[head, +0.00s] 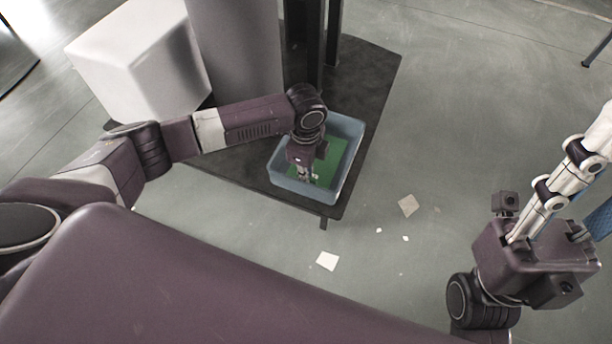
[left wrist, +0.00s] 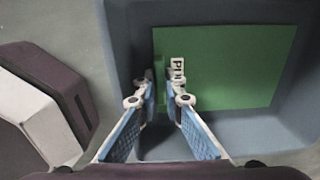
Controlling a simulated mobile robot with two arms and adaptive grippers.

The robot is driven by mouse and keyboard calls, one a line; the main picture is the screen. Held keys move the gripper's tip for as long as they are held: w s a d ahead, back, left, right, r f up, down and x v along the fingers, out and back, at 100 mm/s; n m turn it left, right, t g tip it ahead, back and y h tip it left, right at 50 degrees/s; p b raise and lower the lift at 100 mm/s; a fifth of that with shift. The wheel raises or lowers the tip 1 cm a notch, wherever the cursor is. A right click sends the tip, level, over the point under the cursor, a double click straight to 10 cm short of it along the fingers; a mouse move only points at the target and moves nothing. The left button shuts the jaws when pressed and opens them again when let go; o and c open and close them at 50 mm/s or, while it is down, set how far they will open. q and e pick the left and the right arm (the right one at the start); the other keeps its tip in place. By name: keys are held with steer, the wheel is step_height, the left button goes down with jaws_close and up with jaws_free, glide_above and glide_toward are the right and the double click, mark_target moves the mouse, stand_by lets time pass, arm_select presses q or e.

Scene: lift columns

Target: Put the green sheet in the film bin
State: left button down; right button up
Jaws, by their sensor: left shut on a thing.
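The green sheet (head: 328,165) is inside a blue-grey open bin (head: 352,130) in the head view. My left gripper (head: 304,177) reaches down into the bin at the sheet's near left part. In the left wrist view, the left gripper (left wrist: 163,95) is shut on the left edge of the green sheet (left wrist: 240,65); the bin's walls (left wrist: 125,55) surround it. Whether the sheet touches the bin floor is unclear. My right gripper (head: 600,185) is at the right edge, fingers spread apart, tips cut off.
The bin stands on a dark platform (head: 375,75) beside a grey cylinder (head: 238,50) and dark posts. A white box (head: 140,60) stands at the upper left. Small pale scraps, including a white square (head: 327,260) and a tan one (head: 408,205), lie on otherwise open floor.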

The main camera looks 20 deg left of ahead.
arm_select(q)
steer(key=shift+f, duration=0.15)
steer(key=c, duration=2.3)
jaws_free()
